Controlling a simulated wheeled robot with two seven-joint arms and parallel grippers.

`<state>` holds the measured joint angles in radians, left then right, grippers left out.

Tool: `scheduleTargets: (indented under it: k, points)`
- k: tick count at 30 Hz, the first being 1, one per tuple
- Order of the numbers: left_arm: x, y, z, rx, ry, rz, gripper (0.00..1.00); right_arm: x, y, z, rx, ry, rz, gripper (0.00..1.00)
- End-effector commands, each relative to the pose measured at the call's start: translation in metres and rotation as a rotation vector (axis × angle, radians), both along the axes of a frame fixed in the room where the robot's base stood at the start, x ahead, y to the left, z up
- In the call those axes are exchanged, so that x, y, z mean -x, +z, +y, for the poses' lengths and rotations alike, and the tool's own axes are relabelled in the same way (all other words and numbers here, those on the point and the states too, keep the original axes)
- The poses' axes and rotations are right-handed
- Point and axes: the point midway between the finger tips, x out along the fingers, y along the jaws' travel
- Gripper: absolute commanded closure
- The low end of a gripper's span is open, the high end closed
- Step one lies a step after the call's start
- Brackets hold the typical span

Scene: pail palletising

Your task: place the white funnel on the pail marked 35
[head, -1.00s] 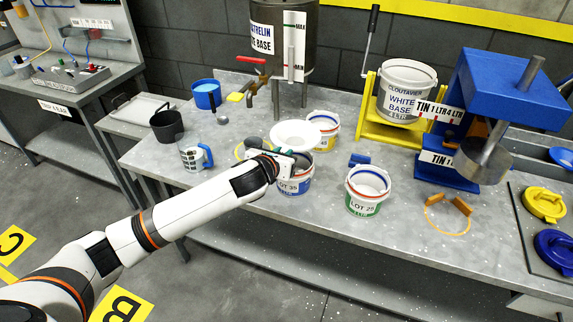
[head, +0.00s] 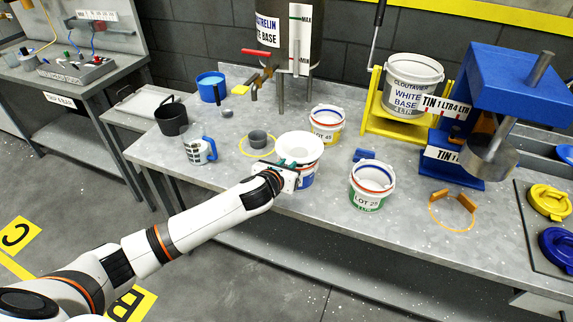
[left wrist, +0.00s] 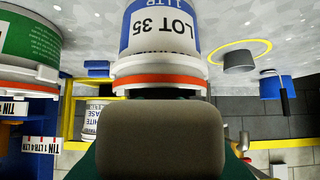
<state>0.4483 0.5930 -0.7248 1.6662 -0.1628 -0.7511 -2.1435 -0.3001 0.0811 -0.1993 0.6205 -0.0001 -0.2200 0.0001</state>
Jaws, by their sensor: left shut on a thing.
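The white funnel (head: 300,146) is in the head view, its wide bowl over the pail marked 35 (head: 307,178), hiding most of that pail's rim. I cannot tell whether the funnel touches the pail. My left gripper (head: 287,167), with green fingers, is shut on the funnel at its near left side. In the left wrist view the pail marked 35 (left wrist: 165,35) appears upside down, with its orange band and white rim close beyond the gripper. The funnel cannot be made out there. My right gripper is not in view.
The pail marked 45 (head: 326,126) stands just behind, and the pail marked 25 (head: 370,190) to the right. A blue press (head: 520,85) and yellow stand (head: 400,118) are farther right.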

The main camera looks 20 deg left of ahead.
Motion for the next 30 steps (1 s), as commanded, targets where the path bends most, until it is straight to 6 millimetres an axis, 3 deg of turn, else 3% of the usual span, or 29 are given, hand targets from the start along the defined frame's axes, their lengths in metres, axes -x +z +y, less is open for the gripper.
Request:
scheduleTargets:
  k: [7, 8, 12, 20, 25, 30]
  points:
    - [0.000, -0.005, 0.000, 0.000, -0.001, -0.001, 1.00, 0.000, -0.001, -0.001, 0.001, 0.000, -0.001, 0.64]
    - [0.000, -0.005, 0.000, 0.000, -0.001, 0.000, 0.79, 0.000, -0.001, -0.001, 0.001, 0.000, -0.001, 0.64]
    - [0.000, -0.005, 0.000, 0.000, -0.001, 0.000, 0.59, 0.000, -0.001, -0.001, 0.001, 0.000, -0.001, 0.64]
    - [0.000, -0.005, 0.000, 0.000, 0.000, 0.000, 0.59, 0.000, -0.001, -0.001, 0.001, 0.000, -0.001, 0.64]
    - [0.000, 0.010, 0.000, 0.001, 0.000, -0.002, 0.59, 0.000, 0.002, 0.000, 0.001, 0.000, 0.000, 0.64]
    - [0.031, 0.019, 0.001, -0.002, -0.003, 0.000, 0.59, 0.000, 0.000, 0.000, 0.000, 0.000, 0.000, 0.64]
